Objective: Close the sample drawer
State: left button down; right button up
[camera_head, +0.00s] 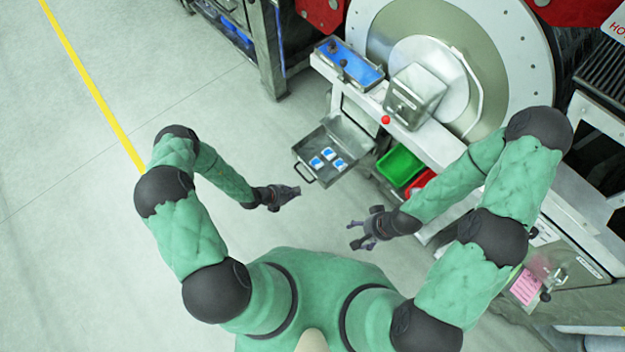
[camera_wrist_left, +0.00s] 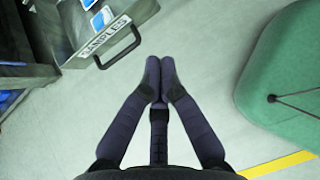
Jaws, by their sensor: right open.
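The sample drawer (camera_head: 352,133) is pulled out from the machine's front, with several blue-and-white samples (camera_head: 328,158) inside. Its black handle (camera_head: 304,174) is on the front face. In the left wrist view the drawer front with a "SAMPLES" label (camera_wrist_left: 104,36) and the handle (camera_wrist_left: 122,52) show at the upper left. My left gripper (camera_head: 297,192) is just in front of the handle, apart from it. Its fingertips (camera_wrist_left: 160,68) meet with nothing between them. My right gripper (camera_head: 358,233) is open and empty, farther from the drawer, to its lower right.
A green bin (camera_head: 399,165) and a red bin (camera_head: 421,182) sit right of the drawer. Above are a blue-topped panel (camera_head: 350,67), a red button (camera_head: 385,120) and the large drum (camera_head: 490,40). A metal frame (camera_head: 268,50) stands at upper left. The floor at left is clear.

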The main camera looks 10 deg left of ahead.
pick_arm(q)
jog(key=w+a+n+t, duration=0.1)
jog(key=a+n, duration=0.1)
jog(key=b, duration=0.4)
send_near(317, 178)
notch_tip(317, 178, down, 3)
jog(key=shift+w+d+f+y, duration=0.1)
jog(key=shift+w+d+y, duration=0.1)
jog(key=shift+w+d, duration=0.25)
jog(key=shift+w+d+y, duration=0.2)
jog(key=shift+d, duration=0.4)
jog(key=shift+w+d+b, duration=0.4)
jog(key=shift+w+d, duration=0.15)
jog(key=shift+w, duration=0.15)
